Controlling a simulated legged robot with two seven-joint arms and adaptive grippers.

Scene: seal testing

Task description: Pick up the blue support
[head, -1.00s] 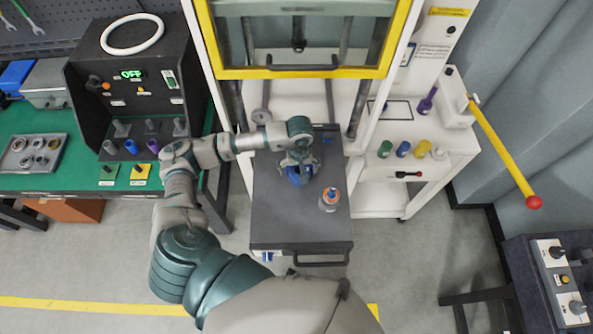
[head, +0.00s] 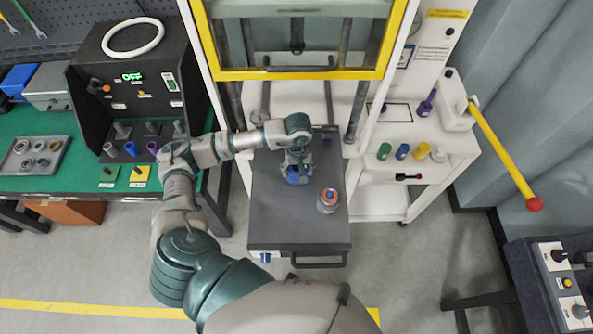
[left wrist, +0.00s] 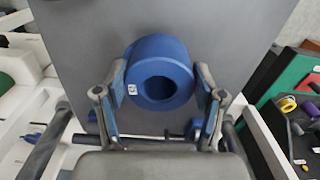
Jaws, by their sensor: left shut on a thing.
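The blue support (left wrist: 160,50) is a thick blue ring with a round hole and a small white label. In the left wrist view it sits between the two fingers of my left gripper (left wrist: 160,92), which is shut on it. In the head view the blue support (head: 296,176) shows below my left gripper (head: 298,168), over the dark grey sliding table; the gripper partly hides it. I cannot tell whether it touches the table. My right gripper is not in view.
A grey cylinder with an orange top (head: 328,200) stands close by on the dark table (head: 275,225). The press frame's yellow-edged guard (head: 300,74) is behind. Coloured cylinders, one of them green (head: 384,151), stand on the white side shelf. A green bench (head: 60,180) is at left.

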